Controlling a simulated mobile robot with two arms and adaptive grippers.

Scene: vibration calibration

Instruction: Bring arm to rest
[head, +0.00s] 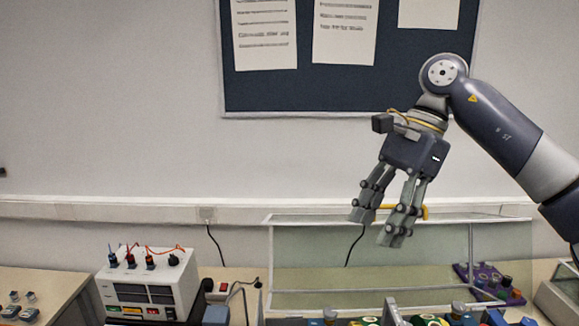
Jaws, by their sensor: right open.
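My right arm comes in from the right edge, bends at a high joint and hangs its gripper downward. The right gripper (377,232) is open and empty, its two dark grey fingers apart. Its fingertips are in front of the top part of a clear glass-sided enclosure (300,262) in the picture; I cannot tell the gap between them. My left gripper is not in view.
A white instrument (185,292) with orange leads stands on the left bench. A purple rack (487,277) with small items is at the right. A blue notice board (305,90) hangs on the wall; the space at upper left is free.

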